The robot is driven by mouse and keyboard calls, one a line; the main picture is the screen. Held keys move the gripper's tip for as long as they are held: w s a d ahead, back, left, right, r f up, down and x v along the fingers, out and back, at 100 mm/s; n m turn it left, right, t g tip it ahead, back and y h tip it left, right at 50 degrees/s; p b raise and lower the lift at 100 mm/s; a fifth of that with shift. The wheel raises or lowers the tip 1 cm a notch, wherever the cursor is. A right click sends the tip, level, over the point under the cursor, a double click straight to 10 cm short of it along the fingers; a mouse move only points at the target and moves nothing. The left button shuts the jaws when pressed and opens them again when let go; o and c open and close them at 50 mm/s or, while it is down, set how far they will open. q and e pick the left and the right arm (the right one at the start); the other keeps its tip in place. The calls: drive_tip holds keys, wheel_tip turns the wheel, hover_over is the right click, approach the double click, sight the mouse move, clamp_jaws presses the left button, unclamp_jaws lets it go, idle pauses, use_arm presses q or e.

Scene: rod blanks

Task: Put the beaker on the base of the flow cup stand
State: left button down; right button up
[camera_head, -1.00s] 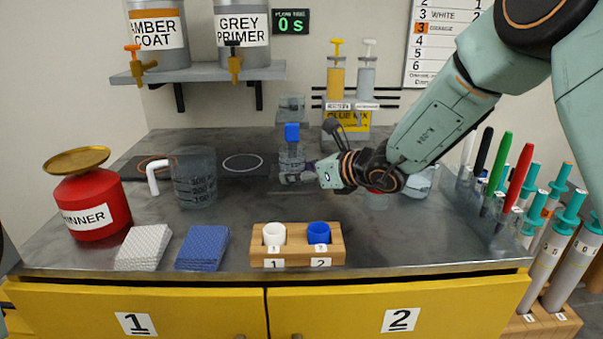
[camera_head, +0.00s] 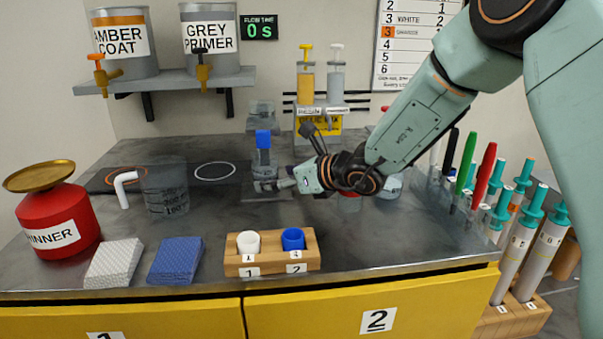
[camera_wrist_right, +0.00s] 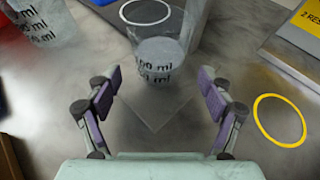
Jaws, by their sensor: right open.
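The small clear beaker (camera_wrist_right: 158,60) with black ml marks stands upright on the grey square base plate (camera_wrist_right: 155,118) of the flow cup stand in the wrist view. My right gripper (camera_wrist_right: 161,78) is open, its purple-padded fingers on either side and apart from the beaker. In the head view the flow cup stand (camera_head: 263,140) shows a blue part above a clear, hard-to-read body. My right gripper (camera_head: 270,186) is low, just at its front right. The beaker is hard to separate from the stand there. My left gripper is not in view.
A larger clear measuring cup (camera_head: 165,188) stands at left, near a red thinner can (camera_head: 55,222). White pads (camera_head: 115,262), blue pads (camera_head: 176,260) and a wooden holder (camera_head: 272,262) with two small cups lie in front. Pens and syringes stand at right.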

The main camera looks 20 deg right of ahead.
drive_tip(key=p+v, duration=0.2)
drive_tip(key=v, duration=0.7)
drive_tip(key=shift+s+d+r, duration=0.3)
drive_tip(key=shift+s, duration=0.3)
drive_tip(key=shift+x, duration=0.8)
drive_tip(key=b+x, duration=0.2)
drive_tip(key=x, duration=0.8)
drive_tip(key=shift+w+b, duration=0.2)
drive_tip(key=shift+b, duration=0.15)
drive_tip(key=shift+s+f, duration=0.1)
drive_tip(key=shift+f, duration=0.15)
